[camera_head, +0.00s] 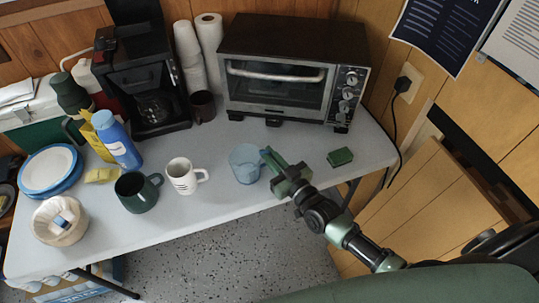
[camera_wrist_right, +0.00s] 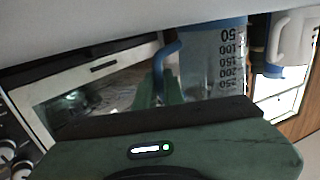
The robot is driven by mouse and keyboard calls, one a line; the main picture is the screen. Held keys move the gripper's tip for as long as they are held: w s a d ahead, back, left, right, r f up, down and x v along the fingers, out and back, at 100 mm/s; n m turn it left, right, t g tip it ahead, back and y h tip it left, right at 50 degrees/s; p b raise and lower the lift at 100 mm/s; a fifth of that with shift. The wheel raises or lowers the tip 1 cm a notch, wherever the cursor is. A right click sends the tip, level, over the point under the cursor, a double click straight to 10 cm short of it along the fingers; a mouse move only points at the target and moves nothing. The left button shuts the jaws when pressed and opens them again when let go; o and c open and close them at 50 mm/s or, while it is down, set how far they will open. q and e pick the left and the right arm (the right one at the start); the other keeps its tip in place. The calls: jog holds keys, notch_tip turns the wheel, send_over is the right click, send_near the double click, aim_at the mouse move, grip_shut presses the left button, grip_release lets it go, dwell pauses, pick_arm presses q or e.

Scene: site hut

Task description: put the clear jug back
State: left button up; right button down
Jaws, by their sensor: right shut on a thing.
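The clear jug (camera_head: 245,164) is a bluish see-through measuring jug with a blue handle. It is upright at the front middle of the grey table (camera_head: 225,217), near the front edge; I cannot tell if its base touches the top. My right gripper (camera_head: 279,168) is shut on the jug's handle, on the jug's right side. In the right wrist view, the jug (camera_wrist_right: 213,60) appears upside down with dark scale marks, and its blue handle (camera_wrist_right: 160,62) runs down to the green fingers (camera_wrist_right: 157,92). My left gripper is not in view.
A toaster oven (camera_head: 275,85) stands behind the jug and a coffee maker (camera_head: 150,85) at the back left. A white mug (camera_head: 182,177) and a dark green mug (camera_head: 134,193) are left of the jug. A green block (camera_head: 340,157) lies to the right. Bare tabletop surrounds the block.

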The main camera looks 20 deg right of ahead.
jog(key=shift+f, duration=0.2)
jog(key=c, duration=1.5)
grip_release()
jog(key=shift+r, duration=0.15)
jog(key=shift+s, duration=0.15)
jog(key=v, duration=1.1)
jog(key=shift+s+d+b, duration=0.2)
jog(key=shift+s+b, duration=0.1)
jog(key=shift+s, duration=0.05)
